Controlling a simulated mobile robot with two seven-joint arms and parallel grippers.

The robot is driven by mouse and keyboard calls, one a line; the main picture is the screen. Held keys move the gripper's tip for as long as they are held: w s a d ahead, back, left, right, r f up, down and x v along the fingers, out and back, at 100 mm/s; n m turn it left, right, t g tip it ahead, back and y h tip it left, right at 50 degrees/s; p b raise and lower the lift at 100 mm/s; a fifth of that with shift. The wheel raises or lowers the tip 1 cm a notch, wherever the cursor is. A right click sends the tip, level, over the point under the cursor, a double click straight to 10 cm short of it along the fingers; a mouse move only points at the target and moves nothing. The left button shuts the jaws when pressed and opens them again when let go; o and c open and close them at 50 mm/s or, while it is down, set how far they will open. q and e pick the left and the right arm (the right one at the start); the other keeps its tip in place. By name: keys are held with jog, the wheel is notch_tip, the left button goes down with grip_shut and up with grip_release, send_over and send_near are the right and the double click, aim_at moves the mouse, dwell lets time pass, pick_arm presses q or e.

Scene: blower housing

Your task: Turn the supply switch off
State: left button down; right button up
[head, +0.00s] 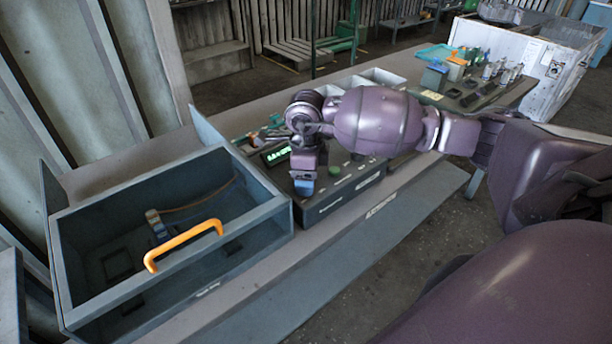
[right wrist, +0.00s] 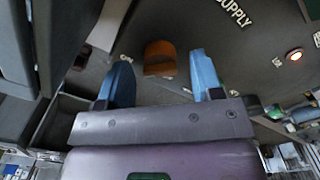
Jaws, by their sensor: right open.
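The supply switch (right wrist: 156,52) shows in the right wrist view as an orange piece on a dark panel, close to the word SUPPLY (right wrist: 235,12). Whether it stands on or off I cannot tell. My right gripper (right wrist: 160,70) is open, with one blue finger on each side of the switch in that view; contact is not clear. In the head view my right gripper (head: 304,185) points down at the left end of the control box (head: 345,199) and hides the switch. My left gripper is not in view.
A lit lamp (right wrist: 294,54) is on the panel. An open grey housing (head: 270,212) with an orange handle (head: 183,243) stands just left of the control box. A green-lit display (head: 278,155) is behind my gripper. Pale bins (head: 382,76) and small parts stand farther along the bench.

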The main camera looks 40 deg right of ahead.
jog(key=c, duration=0.9)
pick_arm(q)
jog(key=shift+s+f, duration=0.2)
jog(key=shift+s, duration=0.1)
